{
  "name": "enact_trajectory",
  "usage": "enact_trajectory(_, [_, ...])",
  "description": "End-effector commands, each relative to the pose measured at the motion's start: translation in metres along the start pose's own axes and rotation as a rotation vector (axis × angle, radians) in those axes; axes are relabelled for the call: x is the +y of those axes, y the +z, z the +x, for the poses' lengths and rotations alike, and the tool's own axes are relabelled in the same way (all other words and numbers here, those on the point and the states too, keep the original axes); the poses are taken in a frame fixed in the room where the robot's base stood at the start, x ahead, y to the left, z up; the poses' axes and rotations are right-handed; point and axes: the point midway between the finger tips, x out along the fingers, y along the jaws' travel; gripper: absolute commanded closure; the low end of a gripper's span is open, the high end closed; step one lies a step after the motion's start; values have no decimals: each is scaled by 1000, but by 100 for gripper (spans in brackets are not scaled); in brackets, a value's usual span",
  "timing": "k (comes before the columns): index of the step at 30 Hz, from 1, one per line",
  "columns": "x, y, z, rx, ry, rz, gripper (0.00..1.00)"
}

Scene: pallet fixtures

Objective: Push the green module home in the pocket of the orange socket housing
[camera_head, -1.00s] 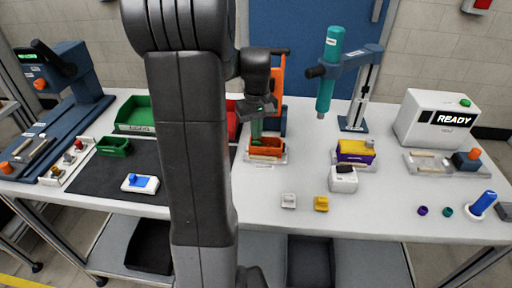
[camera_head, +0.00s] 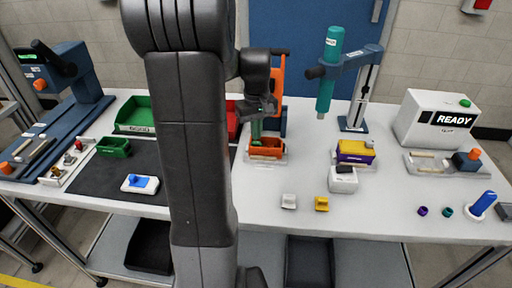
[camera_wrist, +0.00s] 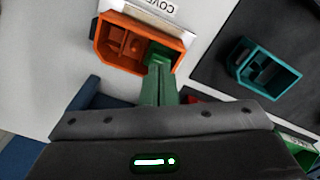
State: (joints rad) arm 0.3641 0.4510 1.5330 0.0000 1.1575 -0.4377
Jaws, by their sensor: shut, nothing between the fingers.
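The orange socket housing (camera_head: 267,148) stands on a pale base plate on the white table, below my wrist. In the wrist view the housing (camera_wrist: 113,45) is an open orange box with an inner wall and round features in its left part. The green module (camera_wrist: 162,52) is inside its right end; how deep it sits cannot be told. My gripper (camera_wrist: 158,72) has its green fingers shut together, pointing down at the module. The fingertips overlap the module's near edge in this view; contact is unclear. In the head view my gripper (camera_head: 257,138) is just over the housing's left part.
A teal open box (camera_wrist: 270,70) lies on the dark mat. A teal press tool (camera_head: 328,75) and a purple-yellow block (camera_head: 356,152) stand to the right. A white block (camera_head: 288,201) and a yellow block (camera_head: 321,204) lie in front. A red bin is partly hidden behind my arm.

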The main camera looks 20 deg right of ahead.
Motion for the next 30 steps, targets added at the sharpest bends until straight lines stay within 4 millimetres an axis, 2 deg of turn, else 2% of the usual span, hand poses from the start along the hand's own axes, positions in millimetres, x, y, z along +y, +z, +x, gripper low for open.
enact_trajectory(17, [0,0,1,0,0,0,100])
enact_trajectory(30, [0,0,13,-1,0,0,100])
